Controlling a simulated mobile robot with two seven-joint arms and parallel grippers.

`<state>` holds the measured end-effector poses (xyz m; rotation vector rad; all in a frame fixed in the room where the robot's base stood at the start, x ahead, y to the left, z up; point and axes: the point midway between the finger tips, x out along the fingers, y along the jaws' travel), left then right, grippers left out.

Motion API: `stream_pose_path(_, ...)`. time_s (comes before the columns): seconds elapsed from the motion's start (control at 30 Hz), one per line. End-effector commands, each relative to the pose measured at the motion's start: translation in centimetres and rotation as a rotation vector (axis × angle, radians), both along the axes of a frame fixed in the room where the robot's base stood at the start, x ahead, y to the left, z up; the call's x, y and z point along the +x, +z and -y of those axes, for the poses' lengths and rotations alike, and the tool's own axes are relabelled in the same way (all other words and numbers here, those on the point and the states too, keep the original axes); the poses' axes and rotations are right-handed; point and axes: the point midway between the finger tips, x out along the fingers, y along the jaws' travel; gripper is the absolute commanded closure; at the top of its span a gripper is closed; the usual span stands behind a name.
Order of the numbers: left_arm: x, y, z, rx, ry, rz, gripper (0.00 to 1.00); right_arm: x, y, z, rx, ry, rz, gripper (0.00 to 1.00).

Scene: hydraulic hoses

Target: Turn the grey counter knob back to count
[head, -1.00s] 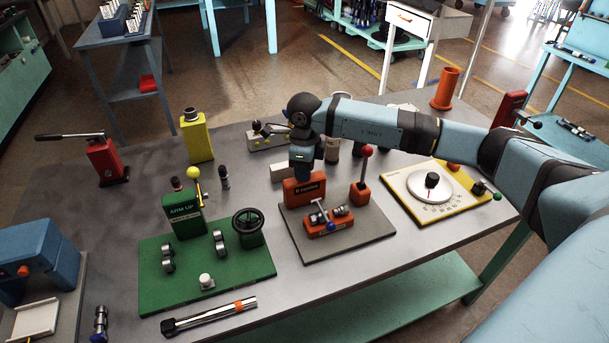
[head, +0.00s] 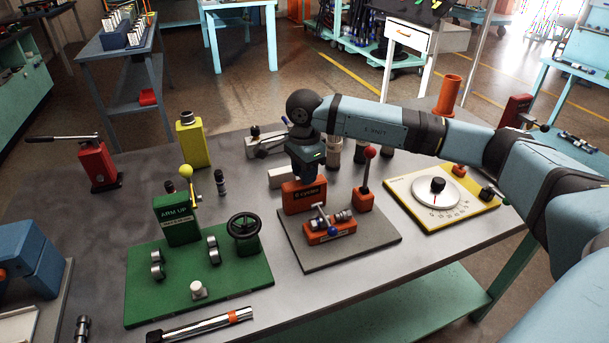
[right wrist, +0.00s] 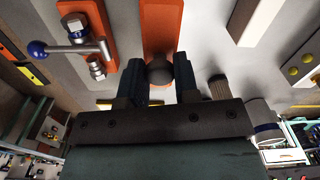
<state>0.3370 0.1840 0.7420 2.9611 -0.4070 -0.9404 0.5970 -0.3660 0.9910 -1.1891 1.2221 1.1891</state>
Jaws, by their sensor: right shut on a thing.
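The orange counter block (head: 304,198) stands upright at the back of a grey base plate (head: 350,250) in the head view, with small lettering on its front. My right gripper (head: 309,178) is right at its top, coming from above and behind. In the right wrist view the dark grey knob (right wrist: 160,70) sits between the two fingers of my right gripper (right wrist: 161,84), which are shut on it, against the orange block (right wrist: 160,28). In the head view the knob is hidden, and its pointing direction cannot be told. My left gripper is out of view.
On the same plate are an orange valve (head: 330,228) with a blue-tipped handle and a red-balled lever (head: 366,180). A green board (head: 200,285) lies to the left, a yellow dial panel (head: 438,203) to the right. Small fittings stand close behind my right gripper.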

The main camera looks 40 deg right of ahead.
Motion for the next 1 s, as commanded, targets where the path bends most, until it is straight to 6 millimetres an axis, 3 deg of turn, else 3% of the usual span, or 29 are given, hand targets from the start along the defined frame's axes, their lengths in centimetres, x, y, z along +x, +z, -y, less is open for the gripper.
stream_pose_path(0.7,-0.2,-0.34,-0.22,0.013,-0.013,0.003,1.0,0.03,0.12,0.0,0.001,0.07,0.002,0.95)
stream_pose_path(0.73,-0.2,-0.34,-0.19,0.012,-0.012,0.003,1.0,0.03,0.12,0.0,0.001,0.07,0.002,0.64)
stream_pose_path(0.8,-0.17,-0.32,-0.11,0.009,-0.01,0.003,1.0,0.03,0.1,0.0,0.001,0.07,0.002,0.48)
stream_pose_path(1.0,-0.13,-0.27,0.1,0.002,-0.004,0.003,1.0,0.01,0.06,0.0,0.0,0.069,0.001,0.46)
